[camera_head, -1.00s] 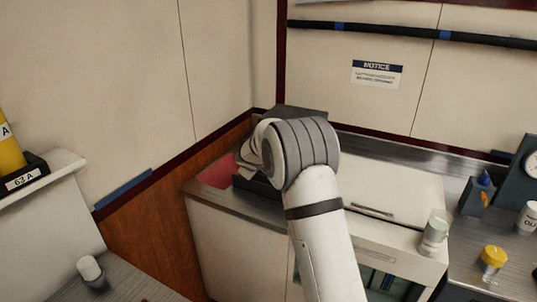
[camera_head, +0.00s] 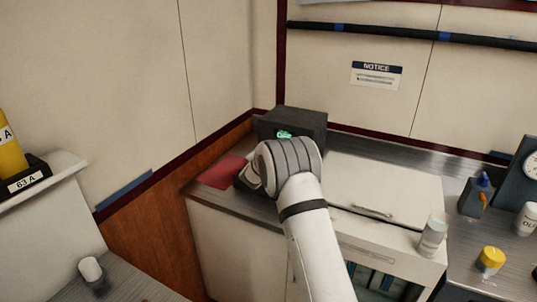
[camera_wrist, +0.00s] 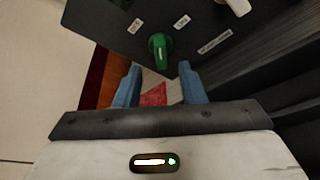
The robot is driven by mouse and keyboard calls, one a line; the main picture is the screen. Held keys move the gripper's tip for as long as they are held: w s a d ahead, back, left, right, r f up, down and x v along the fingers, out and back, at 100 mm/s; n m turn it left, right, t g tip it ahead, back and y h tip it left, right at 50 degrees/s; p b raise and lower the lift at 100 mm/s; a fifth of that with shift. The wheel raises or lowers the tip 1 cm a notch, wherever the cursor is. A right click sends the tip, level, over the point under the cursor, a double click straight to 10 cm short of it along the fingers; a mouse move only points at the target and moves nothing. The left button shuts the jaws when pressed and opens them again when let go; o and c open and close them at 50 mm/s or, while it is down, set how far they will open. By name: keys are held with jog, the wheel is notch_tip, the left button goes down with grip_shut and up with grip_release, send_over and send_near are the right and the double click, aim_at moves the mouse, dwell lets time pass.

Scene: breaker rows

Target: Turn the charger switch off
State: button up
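A dark charger box (camera_head: 305,122) stands in the back corner of the counter, with a green, lit-looking patch (camera_head: 284,134) on its front. In the wrist view the dark panel (camera_wrist: 100,18) carries a green switch knob (camera_wrist: 158,48). Small white labels sit either side of the knob and another lies to the right; they are too small to read surely. My gripper (camera_wrist: 160,76) is open, its two blue fingers apart and empty. The knob shows just beyond the fingertips, between their lines, apparently untouched. In the head view my wrist hides the fingers.
A red flat item (camera_head: 220,171) lies on the counter left of my wrist. A white lidded unit (camera_head: 385,190) is to the right, with a pale capped container (camera_head: 432,238) near its front. A yellow-capped jar (camera_head: 491,260) stands farther right. Walls close the corner behind the box.

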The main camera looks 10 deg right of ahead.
jog(key=shift+p+x, duration=0.9)
jog(key=shift+x, duration=2.1)
jog(key=shift+c, duration=0.2)
grip_shut()
